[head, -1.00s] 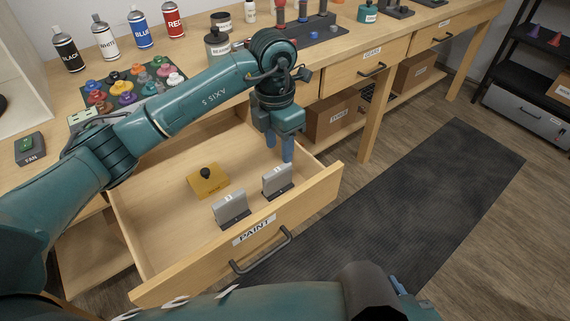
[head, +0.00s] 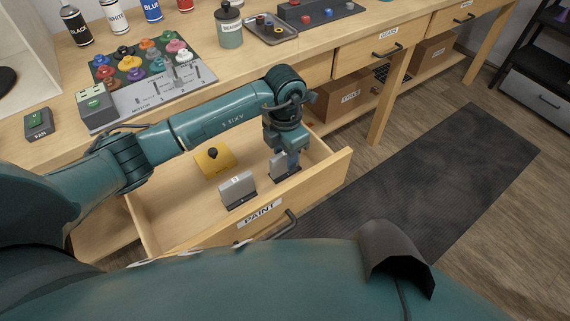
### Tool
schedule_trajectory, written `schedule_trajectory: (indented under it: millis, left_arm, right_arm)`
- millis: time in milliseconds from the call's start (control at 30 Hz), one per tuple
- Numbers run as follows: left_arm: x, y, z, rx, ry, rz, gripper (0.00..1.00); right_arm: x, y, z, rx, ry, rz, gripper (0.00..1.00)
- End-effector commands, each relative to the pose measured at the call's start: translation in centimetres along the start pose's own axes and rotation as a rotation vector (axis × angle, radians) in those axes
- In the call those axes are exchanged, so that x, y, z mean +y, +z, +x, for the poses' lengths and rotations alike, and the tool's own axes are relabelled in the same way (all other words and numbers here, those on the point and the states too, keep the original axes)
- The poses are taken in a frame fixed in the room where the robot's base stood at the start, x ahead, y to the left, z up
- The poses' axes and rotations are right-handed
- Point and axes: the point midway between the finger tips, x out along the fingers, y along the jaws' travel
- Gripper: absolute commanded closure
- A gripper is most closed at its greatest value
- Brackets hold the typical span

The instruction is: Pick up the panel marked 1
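Two grey panels on dark bases stand upright in the open drawer marked PAINT (head: 262,213). The left panel (head: 238,192) has a small white mark at its top, too small to read surely. The right panel (head: 279,168) is partly hidden by my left gripper (head: 290,162). The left gripper points down with its blue fingertips at this panel's top; whether they are shut on it cannot be told. My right gripper is not in view.
A yellow block with a black knob (head: 214,160) lies in the drawer behind the left panel. The drawer's front wall and handle (head: 285,228) are close.

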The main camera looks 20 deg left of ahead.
Motion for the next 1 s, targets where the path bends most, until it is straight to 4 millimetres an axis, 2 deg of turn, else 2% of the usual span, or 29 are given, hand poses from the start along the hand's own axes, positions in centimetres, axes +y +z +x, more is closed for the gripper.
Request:
schedule_trajectory:
  millis: [133,400,900,1000]
  left_arm:
    - [0.0,0.0,1.7,-0.001,-0.001,-0.002,0.60]
    - [0.1,0.1,2.1,-0.002,0.001,0.000,0.60]
    - [0.0,0.1,2.0,-0.002,0.001,0.000,1.00]
    - [0.0,0.1,2.0,-0.002,0.001,0.000,1.00]
  right_arm:
    - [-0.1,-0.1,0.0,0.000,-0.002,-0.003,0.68]
    - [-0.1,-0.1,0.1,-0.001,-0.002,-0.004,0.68]
    - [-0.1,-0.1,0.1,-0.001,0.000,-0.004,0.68]
    - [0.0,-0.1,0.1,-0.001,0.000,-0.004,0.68]
